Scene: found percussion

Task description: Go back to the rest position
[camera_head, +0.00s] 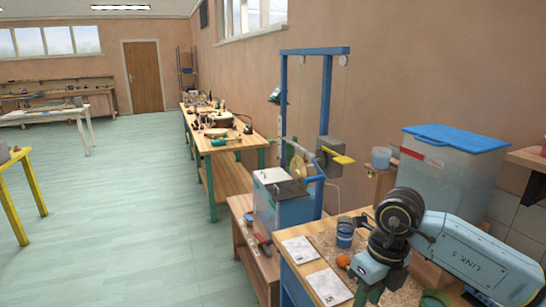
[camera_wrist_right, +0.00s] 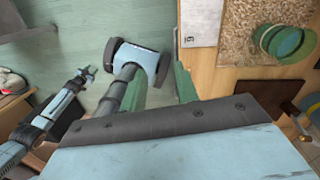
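My right arm comes in from the lower right in the head view, over the near workbench. Its gripper points down at the bottom edge there and is partly cut off. In the right wrist view the two green fingers of my right gripper (camera_wrist_right: 160,90) stand apart with nothing between them, beside the bench edge. My left gripper (camera_wrist_right: 86,74) shows small at the left of the right wrist view, over the floor; its finger gap is too small to judge. It does not show in the head view.
The near workbench (camera_head: 296,284) holds white cards (camera_head: 300,249), a blue cup (camera_head: 345,232) and a large clear bin (camera_head: 450,165) with a blue lid. A blue frame (camera_head: 326,110) stands behind. Open green floor (camera_head: 130,220) lies to the left.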

